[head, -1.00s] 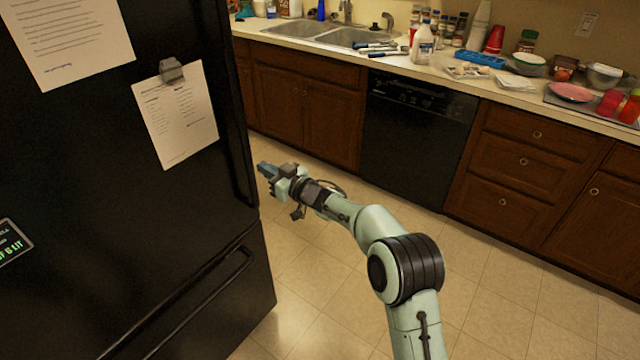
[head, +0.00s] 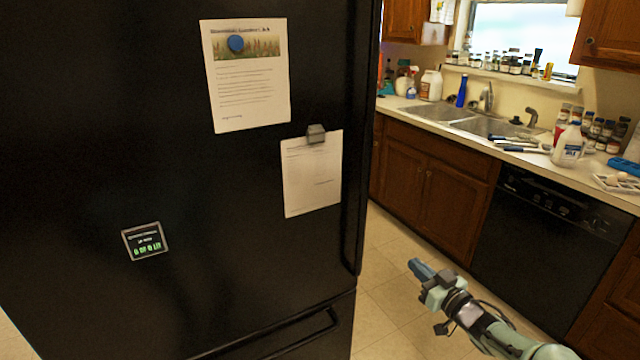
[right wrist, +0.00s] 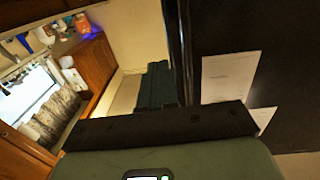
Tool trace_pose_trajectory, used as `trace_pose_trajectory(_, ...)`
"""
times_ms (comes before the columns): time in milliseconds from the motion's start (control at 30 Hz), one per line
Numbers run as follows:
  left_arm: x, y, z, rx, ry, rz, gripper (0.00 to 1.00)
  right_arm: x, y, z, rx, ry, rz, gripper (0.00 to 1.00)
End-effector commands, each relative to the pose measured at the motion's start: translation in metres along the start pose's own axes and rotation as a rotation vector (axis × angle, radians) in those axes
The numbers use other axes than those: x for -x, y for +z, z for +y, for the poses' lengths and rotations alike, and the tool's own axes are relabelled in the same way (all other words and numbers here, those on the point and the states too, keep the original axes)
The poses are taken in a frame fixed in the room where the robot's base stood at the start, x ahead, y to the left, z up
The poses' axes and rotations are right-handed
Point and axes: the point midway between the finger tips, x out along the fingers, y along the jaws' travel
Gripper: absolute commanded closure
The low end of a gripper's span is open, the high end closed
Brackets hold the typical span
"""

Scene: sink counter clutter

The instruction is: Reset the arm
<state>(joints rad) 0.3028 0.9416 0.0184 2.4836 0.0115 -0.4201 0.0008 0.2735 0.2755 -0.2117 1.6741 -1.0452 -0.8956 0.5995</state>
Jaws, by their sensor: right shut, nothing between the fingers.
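My right gripper (head: 421,270) is in the lower right of the head view. It is shut and empty, held in the air in front of the cabinets and to the right of the black fridge (head: 120,80). In the right wrist view its shut fingers (right wrist: 157,85) show at the middle, pointing toward the pale floor area, with the fridge side and its papers on the right. My right arm comes in from the bottom right of the head view. My left gripper is not in view.
The fridge fills the left of the head view, with papers (head: 312,180) and a small sign (head: 145,241) on it. A counter with a sink (head: 440,111), bottles and a white jug (head: 568,147) runs along the right, above a black dishwasher (head: 545,245). Floor (head: 385,300) lies clear between.

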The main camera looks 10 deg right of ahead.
Motion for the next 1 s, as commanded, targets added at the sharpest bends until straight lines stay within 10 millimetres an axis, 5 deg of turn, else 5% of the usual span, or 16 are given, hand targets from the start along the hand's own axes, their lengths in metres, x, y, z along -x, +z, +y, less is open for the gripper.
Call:
trace_pose_trajectory(167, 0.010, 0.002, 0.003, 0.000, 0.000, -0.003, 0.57, -0.003, 0.045, -0.010, -0.080, 0.032, -0.085, 1.00)
trace_pose_trajectory(333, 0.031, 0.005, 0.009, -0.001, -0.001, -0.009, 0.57, 0.011, 0.153, -0.047, -0.253, 0.114, -0.321, 1.00)
trace_pose_trajectory(467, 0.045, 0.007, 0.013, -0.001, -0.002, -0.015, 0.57, 0.047, 0.235, -0.092, -0.375, 0.169, -0.548, 1.00)
trace_pose_trajectory(600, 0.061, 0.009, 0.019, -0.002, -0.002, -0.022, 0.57, 0.105, 0.304, -0.151, -0.485, 0.204, -0.813, 1.00)
trace_pose_trajectory(700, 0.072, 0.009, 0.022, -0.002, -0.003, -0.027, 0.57, 0.157, 0.337, -0.197, -0.554, 0.217, -1.010, 1.00)
trace_pose_trajectory(833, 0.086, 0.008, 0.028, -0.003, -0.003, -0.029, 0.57, 0.228, 0.358, -0.256, -0.628, 0.215, -1.259, 1.00)
trace_pose_trajectory(1000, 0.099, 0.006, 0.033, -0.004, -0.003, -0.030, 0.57, 0.301, 0.356, -0.310, -0.689, 0.199, -1.500, 1.00)
